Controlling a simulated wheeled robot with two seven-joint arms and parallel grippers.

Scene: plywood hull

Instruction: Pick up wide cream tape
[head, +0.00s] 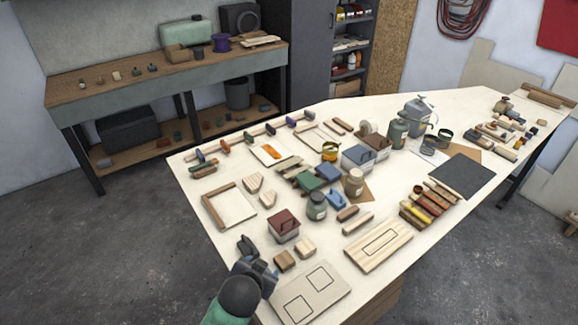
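A beige jar-like cylinder (354,183) stands nearer the middle. My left gripper (256,262) is low in the view at the table's near left edge, far from both. Dark pieces show at its front, and I cannot tell whether its fingers are open or shut. My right gripper is not in view.
The table (205,235) is crowded with blocks, tins and tools. A red-brown box (284,225), small wood blocks (305,247) and a board with outlined squares (306,292) are near my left gripper. A grey workbench (170,75) stands behind on the left.

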